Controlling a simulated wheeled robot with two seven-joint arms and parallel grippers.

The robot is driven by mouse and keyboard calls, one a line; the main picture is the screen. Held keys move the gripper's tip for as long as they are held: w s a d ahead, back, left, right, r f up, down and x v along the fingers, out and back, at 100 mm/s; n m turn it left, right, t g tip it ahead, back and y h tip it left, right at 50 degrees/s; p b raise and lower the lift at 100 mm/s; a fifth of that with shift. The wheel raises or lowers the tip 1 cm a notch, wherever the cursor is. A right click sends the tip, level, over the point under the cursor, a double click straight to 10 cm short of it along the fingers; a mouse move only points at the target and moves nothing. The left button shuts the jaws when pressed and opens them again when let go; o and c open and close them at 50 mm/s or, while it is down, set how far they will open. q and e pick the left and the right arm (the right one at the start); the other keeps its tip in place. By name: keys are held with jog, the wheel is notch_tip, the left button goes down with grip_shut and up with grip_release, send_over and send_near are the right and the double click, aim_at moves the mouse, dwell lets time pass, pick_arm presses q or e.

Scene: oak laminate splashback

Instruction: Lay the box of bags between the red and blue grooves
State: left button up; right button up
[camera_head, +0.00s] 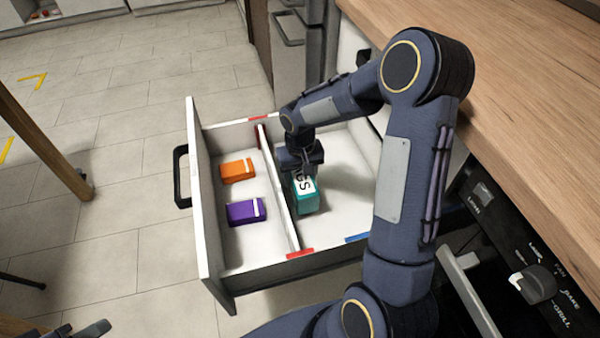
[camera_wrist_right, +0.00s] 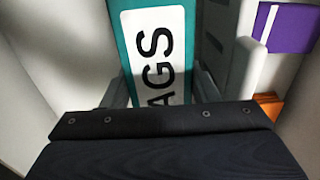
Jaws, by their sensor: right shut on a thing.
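The teal box of bags (camera_head: 306,194), with a white lettered label, is inside the open drawer, right of the white divider (camera_head: 278,190). My right gripper (camera_head: 302,172) comes down from above and is shut on it. In the wrist view the box (camera_wrist_right: 157,50) sits between the two fingers (camera_wrist_right: 160,88); its lower end is hidden by the gripper. Red groove marks (camera_head: 300,253) show at the divider's end, and a blue groove mark (camera_head: 357,238) lies farther right on the near rim. I cannot tell whether the box touches the drawer floor. Dark parts at the bottom left may be my left gripper (camera_head: 82,330).
An orange box (camera_head: 238,171) and a purple box (camera_head: 246,211) lie left of the divider. The drawer floor (camera_head: 345,180) right of the teal box looks clear where visible. My right arm hides part of the drawer's right side. A wooden worktop (camera_head: 510,80) lies at the right.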

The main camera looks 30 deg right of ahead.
jog(key=shift+f, duration=0.5)
jog(key=shift+f+b, duration=0.6)
jog(key=o, duration=1.3)
jog(key=shift+c, duration=0.2)
notch_tip(320, 180, up, 8)
jog(key=p, duration=0.3)
